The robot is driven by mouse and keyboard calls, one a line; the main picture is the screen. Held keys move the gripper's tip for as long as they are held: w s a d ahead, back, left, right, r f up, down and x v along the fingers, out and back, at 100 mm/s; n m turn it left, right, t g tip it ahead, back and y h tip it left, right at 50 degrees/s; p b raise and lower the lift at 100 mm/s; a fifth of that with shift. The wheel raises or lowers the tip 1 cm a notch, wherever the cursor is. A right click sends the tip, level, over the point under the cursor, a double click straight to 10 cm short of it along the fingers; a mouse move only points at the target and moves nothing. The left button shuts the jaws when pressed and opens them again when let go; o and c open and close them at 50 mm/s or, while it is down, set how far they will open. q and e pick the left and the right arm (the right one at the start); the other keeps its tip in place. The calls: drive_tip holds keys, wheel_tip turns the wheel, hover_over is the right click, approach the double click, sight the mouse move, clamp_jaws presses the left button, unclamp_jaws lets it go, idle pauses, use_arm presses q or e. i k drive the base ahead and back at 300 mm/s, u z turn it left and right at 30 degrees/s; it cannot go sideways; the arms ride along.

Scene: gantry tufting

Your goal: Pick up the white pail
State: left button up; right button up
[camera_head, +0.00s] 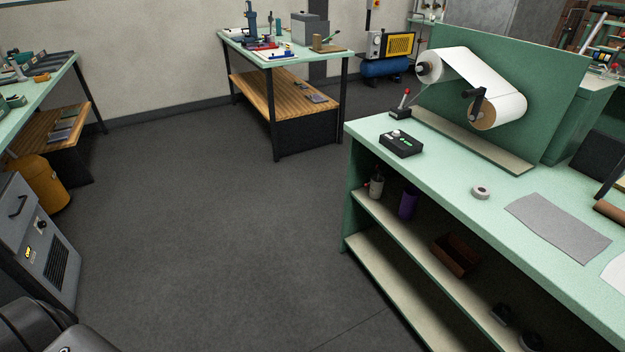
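I see no white pail in the head view. The nearest pail-like thing is an orange-yellow bin (42,184) on the floor at the left, partly hidden by a grey cabinet. A small whitish bottle (376,187) and a purple container (409,203) stand on the upper shelf of the green bench. Neither of my grippers is in view.
The green bench (455,195) with paper rolls fills the right. A grey cabinet (40,240) and a green table (40,84) stand at the left. Another table (340,54) stands at the back. The grey floor (215,220) between them is clear.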

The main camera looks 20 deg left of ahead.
sight(376, 186)
drive_tip(key=u, duration=0.25)
drive_tip(key=i, duration=0.95)
drive_tip(key=z, duration=0.6)
